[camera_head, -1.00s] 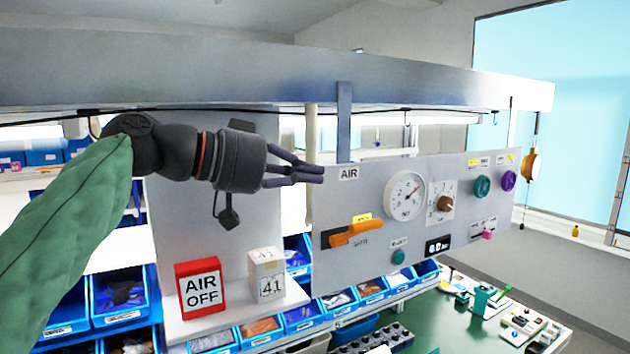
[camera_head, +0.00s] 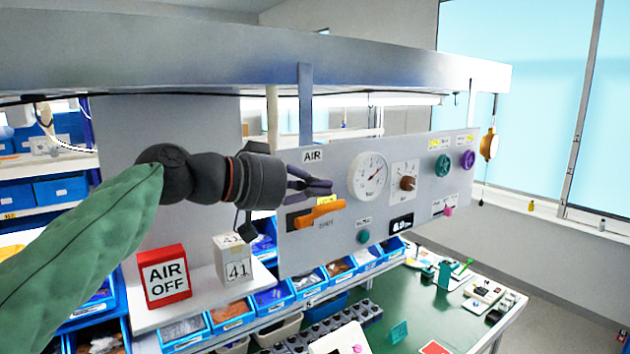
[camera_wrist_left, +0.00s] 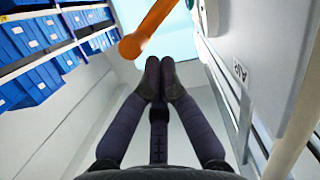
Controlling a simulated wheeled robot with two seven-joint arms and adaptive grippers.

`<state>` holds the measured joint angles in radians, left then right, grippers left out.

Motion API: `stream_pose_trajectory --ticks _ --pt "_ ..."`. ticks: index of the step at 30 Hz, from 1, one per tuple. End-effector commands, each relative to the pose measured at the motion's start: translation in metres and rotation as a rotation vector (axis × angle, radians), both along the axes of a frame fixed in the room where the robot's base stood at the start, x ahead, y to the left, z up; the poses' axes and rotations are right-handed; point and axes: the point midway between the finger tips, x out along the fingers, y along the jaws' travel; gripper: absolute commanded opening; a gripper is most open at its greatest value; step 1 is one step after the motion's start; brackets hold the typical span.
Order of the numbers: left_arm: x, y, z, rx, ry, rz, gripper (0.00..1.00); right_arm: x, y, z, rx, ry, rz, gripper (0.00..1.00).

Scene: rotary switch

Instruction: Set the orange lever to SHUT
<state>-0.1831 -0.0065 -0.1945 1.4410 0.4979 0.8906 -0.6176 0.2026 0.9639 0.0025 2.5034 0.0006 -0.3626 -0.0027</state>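The orange lever (camera_head: 318,213) sits on the lower left of the grey panel (camera_head: 340,250) and lies nearly level, its right end slightly higher. A label below it seems to read SHUT; a yellow label (camera_head: 327,199) above it is partly hidden by my fingers. My left gripper (camera_head: 331,188) is just above the lever in the head view, its fingers pointing right, empty. In the left wrist view the fingertips (camera_wrist_left: 160,68) are together, and the orange lever (camera_wrist_left: 148,30) is beyond them, apart. My right gripper is not in view.
A gauge (camera_head: 368,176), a brown knob (camera_head: 407,183) and green and purple knobs are on the panel to the right. A red AIR OFF sign (camera_head: 164,276) and a block marked 41 (camera_head: 233,257) stand lower left. A metal beam (camera_head: 250,60) runs above.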

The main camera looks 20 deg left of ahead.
Motion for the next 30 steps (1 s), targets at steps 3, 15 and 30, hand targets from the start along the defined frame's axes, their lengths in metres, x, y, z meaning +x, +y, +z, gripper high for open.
stream_pose_trajectory --ticks 3,15,30 --pt "0.0 0.0 0.001 -0.001 -0.001 0.0 0.0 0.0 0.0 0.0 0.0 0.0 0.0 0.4" --pt "-0.003 -0.003 -0.004 0.033 -0.029 -0.001 0.0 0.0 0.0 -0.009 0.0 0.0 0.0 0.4" --pt "-0.007 -0.008 -0.01 0.097 -0.077 -0.001 0.0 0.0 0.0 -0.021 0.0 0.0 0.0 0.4"
